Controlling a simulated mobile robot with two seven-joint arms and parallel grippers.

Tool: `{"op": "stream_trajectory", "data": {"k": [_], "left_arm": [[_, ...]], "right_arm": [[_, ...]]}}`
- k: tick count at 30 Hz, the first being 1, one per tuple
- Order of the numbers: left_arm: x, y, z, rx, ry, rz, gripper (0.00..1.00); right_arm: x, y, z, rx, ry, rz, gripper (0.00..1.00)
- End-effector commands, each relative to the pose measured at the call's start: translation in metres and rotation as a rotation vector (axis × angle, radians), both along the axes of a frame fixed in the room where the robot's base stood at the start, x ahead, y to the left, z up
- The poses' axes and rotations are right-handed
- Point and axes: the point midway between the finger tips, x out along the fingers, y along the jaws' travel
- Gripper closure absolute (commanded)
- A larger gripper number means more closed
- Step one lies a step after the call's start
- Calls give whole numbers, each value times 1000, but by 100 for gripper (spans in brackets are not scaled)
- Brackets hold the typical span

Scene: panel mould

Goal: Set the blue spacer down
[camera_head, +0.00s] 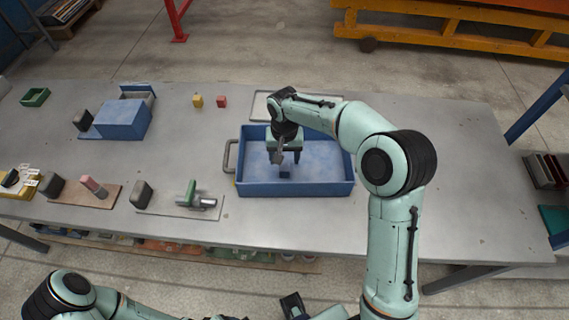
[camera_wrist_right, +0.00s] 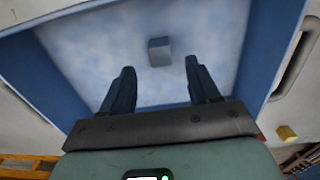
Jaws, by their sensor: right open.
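The blue spacer (camera_head: 285,174) is a small block on the floor of the blue tray (camera_head: 300,189). It also shows in the right wrist view (camera_wrist_right: 160,51), just beyond the fingertips and between their lines. My right gripper (camera_head: 284,158) is inside the tray's outline, pointing down over the spacer. Its fingers stand wide apart with nothing between them in the right wrist view (camera_wrist_right: 160,72). Part of my left arm shows along the bottom edge of the head view. A dark end piece (camera_head: 293,305) there seems to be my left gripper; its fingers are not clear.
The tray has a handle (camera_head: 228,156) on its left side. A blue box (camera_head: 122,119), yellow and red blocks (camera_head: 221,101), and a board with a green-handled tool (camera_head: 190,195) lie to the left. The right part of the grey table (camera_head: 465,180) is clear.

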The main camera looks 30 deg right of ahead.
Motion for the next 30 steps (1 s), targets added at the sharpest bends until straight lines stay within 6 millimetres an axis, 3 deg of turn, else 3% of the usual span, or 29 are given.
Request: {"op": "stream_trajectory", "data": {"k": [3,10,30], "left_arm": [[2,0,4,0,-2,0,30],[3,0,8,0,-3,0,30],[3,0,8,0,-3,0,30]], "right_arm": [[1,0,27,0,-4,1,39],[0,0,56,0,-1,0,39],[0,0,61,0,1,0,39]]}}
